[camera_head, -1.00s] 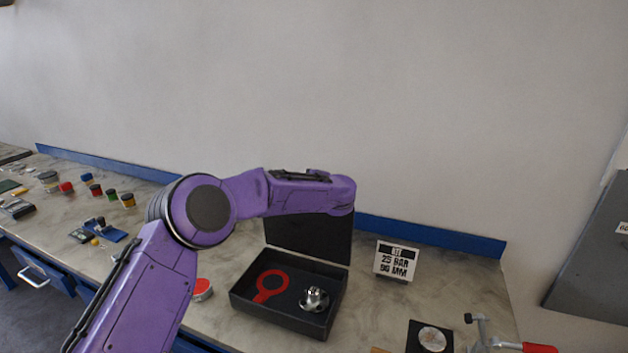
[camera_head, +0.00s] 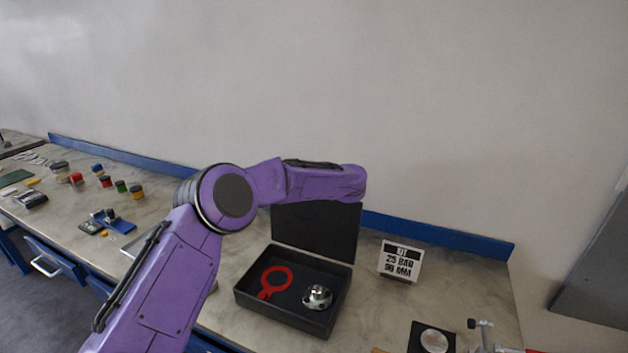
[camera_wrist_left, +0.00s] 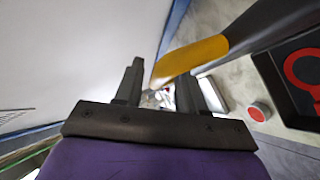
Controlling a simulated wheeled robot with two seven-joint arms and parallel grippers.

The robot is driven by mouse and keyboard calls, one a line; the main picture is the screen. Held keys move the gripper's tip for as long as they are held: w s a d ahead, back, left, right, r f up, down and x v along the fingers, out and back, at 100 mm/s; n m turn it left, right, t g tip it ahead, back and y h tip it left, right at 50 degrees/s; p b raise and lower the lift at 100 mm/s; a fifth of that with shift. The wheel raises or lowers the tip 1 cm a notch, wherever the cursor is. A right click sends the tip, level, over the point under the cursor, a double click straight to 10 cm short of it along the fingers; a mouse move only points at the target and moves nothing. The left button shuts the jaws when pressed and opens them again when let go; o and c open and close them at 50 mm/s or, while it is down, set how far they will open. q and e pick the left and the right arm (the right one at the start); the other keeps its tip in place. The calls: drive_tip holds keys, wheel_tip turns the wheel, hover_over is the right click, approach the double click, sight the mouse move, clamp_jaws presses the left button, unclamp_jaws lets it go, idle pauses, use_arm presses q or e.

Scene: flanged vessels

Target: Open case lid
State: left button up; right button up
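The black case (camera_head: 283,318) sits on the bench with its lid (camera_head: 318,232) standing up at the back. A red ring-shaped piece (camera_head: 275,282) and a silver flanged part (camera_head: 317,296) lie inside. My left arm passes in front of the lid's top, hiding its upper edge and my left gripper in the head view. In the left wrist view, my left gripper (camera_wrist_left: 160,82) has its fingers apart. A yellow-ended dark piece (camera_wrist_left: 192,58), perhaps a tab on the lid, reaches between or just beyond them; contact is unclear.
A sign reading 25 BAR 90 MM (camera_head: 400,261) stands right of the case. A black block with a pale disc (camera_head: 432,340) and a clamp (camera_head: 484,335) are front right. A red-topped tin (camera_wrist_left: 259,112) is beside the case. Several small jars stand at the left.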

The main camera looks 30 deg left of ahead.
use_arm(q)
drive_tip(key=shift+s+d, duration=0.15)
drive_tip(key=shift+d, duration=0.05)
drive_tip(key=b+v, duration=0.4)
drive_tip(key=v, duration=0.6)
drive_tip(key=shift+b, duration=0.3)
